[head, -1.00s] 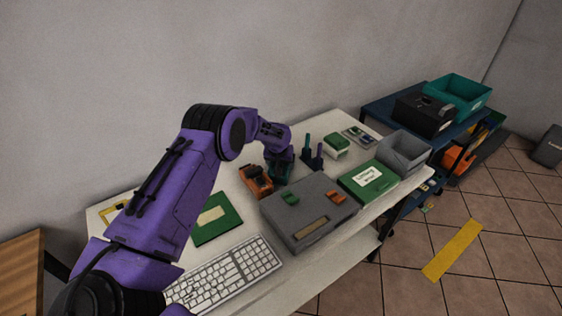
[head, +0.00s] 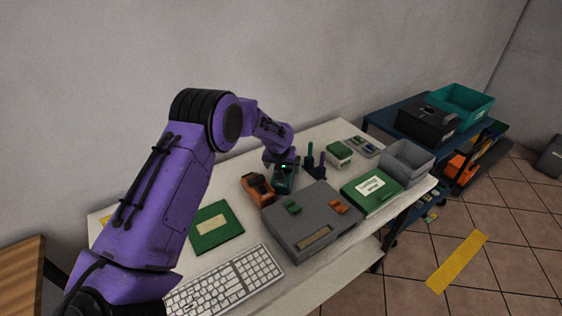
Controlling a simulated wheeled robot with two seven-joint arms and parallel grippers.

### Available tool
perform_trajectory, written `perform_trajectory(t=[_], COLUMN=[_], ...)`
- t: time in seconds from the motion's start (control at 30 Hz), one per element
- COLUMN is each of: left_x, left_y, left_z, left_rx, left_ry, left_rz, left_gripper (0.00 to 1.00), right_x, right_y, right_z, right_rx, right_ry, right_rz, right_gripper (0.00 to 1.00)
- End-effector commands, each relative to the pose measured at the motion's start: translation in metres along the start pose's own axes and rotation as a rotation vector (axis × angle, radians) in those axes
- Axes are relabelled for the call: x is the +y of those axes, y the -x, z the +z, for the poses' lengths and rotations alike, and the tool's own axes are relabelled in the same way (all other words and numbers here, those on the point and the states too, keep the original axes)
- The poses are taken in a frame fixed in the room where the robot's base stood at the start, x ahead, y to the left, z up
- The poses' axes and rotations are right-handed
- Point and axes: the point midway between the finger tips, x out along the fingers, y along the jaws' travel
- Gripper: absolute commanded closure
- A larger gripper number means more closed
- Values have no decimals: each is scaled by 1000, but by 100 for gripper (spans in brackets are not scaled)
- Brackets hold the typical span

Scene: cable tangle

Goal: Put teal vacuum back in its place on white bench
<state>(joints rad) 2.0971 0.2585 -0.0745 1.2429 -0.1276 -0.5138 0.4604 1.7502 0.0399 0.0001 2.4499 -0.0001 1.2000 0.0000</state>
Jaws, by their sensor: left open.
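The teal vacuum (head: 287,179), a small teal and dark tool, stands on the white bench (head: 243,182), just right of a similar orange tool and behind the grey case. My left gripper (head: 279,164) is open, just above and behind the teal vacuum. Its fingers are small and partly hidden, so I cannot tell whether they still touch the vacuum. My right gripper is out of view.
The orange tool (head: 257,188) is close on the left and a dark peg stand (head: 315,163) close on the right. The grey case (head: 311,222), green box (head: 371,188), grey bin (head: 406,161), green book (head: 215,226) and keyboard (head: 226,281) crowd the bench.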

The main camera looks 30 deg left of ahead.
Motion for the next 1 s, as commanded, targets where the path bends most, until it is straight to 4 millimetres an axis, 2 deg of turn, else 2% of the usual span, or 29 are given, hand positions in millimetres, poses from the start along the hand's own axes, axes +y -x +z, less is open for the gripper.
perform_trajectory(t=[0.1,0.2,0.33,1.0], left_x=[0,0,0,-1], left_y=[30,49,63,67], left_z=[0,0,1,1], left_rx=[3,2,-1,-1], left_ry=[0,1,1,1], left_rz=[1,0,-1,-1], left_gripper=[0,0,0,0], right_x=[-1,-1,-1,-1], right_y=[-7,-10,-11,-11], right_z=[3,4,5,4], right_rx=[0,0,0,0], right_ry=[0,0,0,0], right_rz=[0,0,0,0], right_gripper=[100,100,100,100])
